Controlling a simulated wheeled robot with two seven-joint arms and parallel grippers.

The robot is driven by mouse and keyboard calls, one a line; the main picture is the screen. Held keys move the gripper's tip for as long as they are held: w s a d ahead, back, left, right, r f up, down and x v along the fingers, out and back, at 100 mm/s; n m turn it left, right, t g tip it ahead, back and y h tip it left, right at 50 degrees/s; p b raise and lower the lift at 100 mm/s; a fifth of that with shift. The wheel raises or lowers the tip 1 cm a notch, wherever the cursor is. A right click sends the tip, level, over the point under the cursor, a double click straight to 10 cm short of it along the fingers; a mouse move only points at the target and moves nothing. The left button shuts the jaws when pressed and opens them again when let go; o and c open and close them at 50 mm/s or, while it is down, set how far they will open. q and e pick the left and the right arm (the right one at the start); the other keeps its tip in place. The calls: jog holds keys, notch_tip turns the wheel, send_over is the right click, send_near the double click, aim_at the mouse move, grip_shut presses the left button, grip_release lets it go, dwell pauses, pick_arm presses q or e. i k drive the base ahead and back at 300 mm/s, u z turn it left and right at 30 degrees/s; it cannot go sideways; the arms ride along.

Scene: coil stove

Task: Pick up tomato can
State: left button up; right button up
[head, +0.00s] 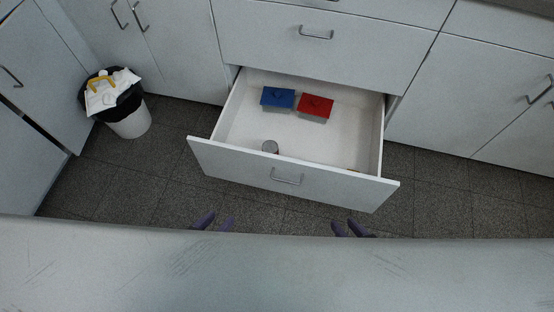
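A small grey can (269,147), seen from above, stands inside the open drawer (240,122) near its front panel, left of the middle. I cannot read a label on it; it is the only can-like thing in view. My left gripper (214,222) shows as two purple fingertips spread apart, below and left of the drawer front. My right gripper (345,229) shows as two spread purple fingertips, below and right of the drawer handle. Both are open, empty and apart from the can. The rest of both grippers is hidden behind a pale surface at the bottom.
A blue box (278,98) and a red box (315,106) sit at the back of the drawer. A white bin (131,122) with a black liner stands at the left. The drawer's middle is clear. Closed cabinets surround it.

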aim_at(270, 147)
jog(key=z, duration=1.9)
jog(key=i, duration=1.05)
jog(key=u, duration=3.95)
